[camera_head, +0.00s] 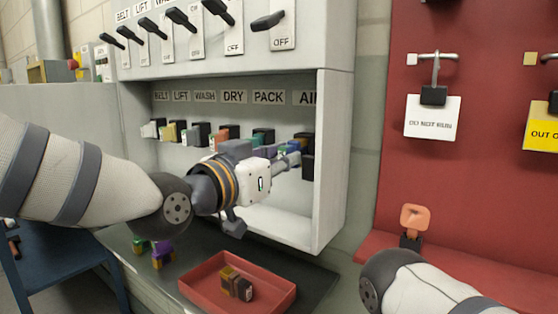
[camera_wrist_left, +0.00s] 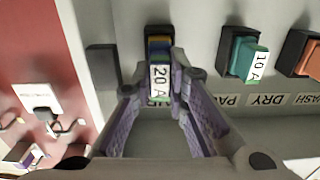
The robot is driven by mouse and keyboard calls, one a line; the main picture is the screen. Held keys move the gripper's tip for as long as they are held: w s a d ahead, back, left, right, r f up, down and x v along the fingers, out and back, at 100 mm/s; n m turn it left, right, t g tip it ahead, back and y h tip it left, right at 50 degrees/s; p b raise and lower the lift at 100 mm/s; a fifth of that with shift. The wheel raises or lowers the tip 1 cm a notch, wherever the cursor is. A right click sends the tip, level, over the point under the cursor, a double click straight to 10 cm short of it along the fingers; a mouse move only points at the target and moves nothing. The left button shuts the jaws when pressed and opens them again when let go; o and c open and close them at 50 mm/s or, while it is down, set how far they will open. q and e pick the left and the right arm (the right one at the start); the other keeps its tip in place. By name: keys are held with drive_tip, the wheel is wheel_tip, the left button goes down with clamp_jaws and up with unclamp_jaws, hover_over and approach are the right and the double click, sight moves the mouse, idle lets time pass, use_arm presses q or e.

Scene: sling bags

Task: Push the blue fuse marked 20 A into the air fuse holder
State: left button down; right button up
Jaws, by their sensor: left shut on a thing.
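A partly covered label is behind the fingers. My left gripper (camera_wrist_left: 163,68) is shut on the fuse, one purple-grey finger on each side. The fuse lines up with the holder, but I cannot tell how deep it sits. In the head view my left gripper (camera_head: 291,160) reaches to the right end of the fuse row, beside the black AIR holder (camera_head: 308,142); its fingers hide most of the fuse. My right gripper is out of view.
A teal 10 A fuse (camera_wrist_left: 243,58) and an orange fuse (camera_wrist_left: 304,58) stand beside it. The cabinet's side wall (camera_head: 333,160) is close on the right. A red tray (camera_head: 205,293) with loose fuses and a red panel with hanging tags (camera_head: 432,117) are nearby.

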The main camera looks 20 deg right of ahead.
use_arm(q)
drive_tip(key=shift+x, duration=1.15)
drive_tip(key=c, duration=2)
unclamp_jaws()
drive_tip(key=shift+w+d, duration=0.1)
drive_tip(key=o, duration=0.5)
drive_tip(key=v, duration=1.2)
